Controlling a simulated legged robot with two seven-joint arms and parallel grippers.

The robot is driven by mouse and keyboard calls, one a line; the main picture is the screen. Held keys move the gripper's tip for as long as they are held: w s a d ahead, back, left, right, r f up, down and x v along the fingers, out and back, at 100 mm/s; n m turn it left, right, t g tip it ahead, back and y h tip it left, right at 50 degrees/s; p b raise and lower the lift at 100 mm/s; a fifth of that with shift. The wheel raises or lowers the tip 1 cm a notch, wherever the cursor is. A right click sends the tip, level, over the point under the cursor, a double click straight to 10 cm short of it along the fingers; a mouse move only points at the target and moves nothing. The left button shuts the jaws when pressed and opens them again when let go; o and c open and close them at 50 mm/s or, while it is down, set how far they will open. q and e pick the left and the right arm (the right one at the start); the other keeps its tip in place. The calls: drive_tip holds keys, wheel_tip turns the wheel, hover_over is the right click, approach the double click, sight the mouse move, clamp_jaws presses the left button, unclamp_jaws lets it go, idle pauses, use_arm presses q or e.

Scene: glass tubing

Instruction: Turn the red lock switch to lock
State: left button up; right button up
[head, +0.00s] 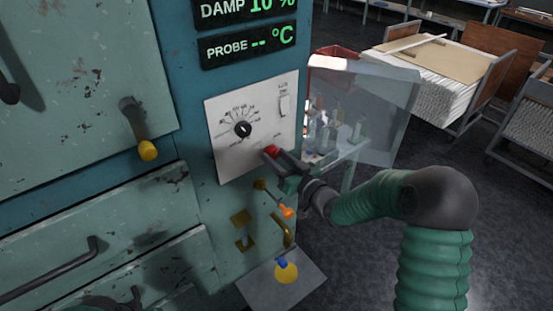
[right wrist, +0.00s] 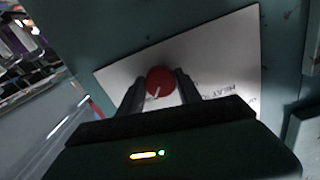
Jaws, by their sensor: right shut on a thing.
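The red lock switch (head: 271,150) is a round red knob on the lower right part of the pale control panel (head: 225,128). My right gripper (head: 276,155) is at the knob, its arm coming from the right. In the right wrist view the red knob (right wrist: 160,78) sits between the two dark fingers, with a light pointer mark on its face. The gripper (right wrist: 160,88) is shut on it. The panel lettering near the knob is partly covered and too small to read fully. My left gripper does not show.
A black dial (head: 243,129) and a white rocker switch (head: 285,105) share the panel.

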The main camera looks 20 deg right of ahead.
drive_tip(key=shift+f+n+b, duration=0.2)
drive_tip(key=shift+n+b, duration=0.2)
drive_tip(key=shift+b, duration=0.15)
drive_tip(key=n+b, duration=1.4)
drive_tip(key=b, duration=0.1)
drive_tip(key=shift+d+f, duration=0.1)
drive_tip(key=shift+d, duration=0.05)
drive_tip(key=shift+n+b, duration=1.3)
drive_tip(key=shift+n, duration=0.1)
drive_tip(key=o, duration=1.1)
drive_tip(key=shift+c, duration=0.2)
drive_tip(key=o, duration=0.3)
drive_tip(key=shift+w+r, duration=0.1)
drive_tip(key=shift+r, duration=0.15)
